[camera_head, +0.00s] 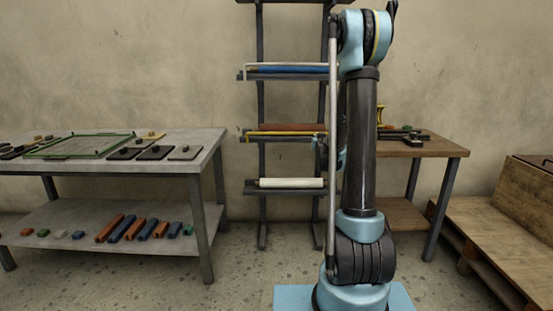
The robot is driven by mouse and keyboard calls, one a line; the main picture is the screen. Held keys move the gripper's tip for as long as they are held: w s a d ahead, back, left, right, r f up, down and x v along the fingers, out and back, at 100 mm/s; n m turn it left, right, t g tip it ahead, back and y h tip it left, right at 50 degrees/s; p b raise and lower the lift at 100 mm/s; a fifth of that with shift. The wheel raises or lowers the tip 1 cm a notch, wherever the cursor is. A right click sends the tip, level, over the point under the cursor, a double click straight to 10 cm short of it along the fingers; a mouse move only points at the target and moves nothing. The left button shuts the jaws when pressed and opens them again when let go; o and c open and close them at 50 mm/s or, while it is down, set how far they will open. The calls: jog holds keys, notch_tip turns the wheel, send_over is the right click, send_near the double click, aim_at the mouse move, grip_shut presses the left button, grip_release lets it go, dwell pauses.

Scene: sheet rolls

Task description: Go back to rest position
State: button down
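My light-blue and dark-grey arm stands upright right of the middle. Its upper part folds down behind the dark upright link. Dark and light-blue parts at the end of my arm, which look like my gripper (321,153), show just left of that link, in front of the rack's middle shelf. The fingers are too small and too hidden to tell whether they are open or shut. No held object can be made out.
A rack (262,105) holds a blue roll (292,70), a brown roll (290,128) and a white roll (290,183). A grey table (195,155) with plates and blocks stands left. A wooden bench (445,148) and pallet (490,230) stand right. Front-left floor is clear.

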jog(key=s+f+g, duration=0.3)
jog(key=s+g, duration=0.1)
jog(key=s, duration=1.4)
jog(key=s+f+g, duration=0.4)
jog(key=s+g, duration=0.1)
jog(key=s, duration=1.3)
jog(key=s+a+f+g, duration=0.1)
jog(key=s+f+g, duration=0.3)
jog(key=s, duration=1.4)
jog(key=shift+g, duration=0.6)
jog(key=shift+s, duration=0.3)
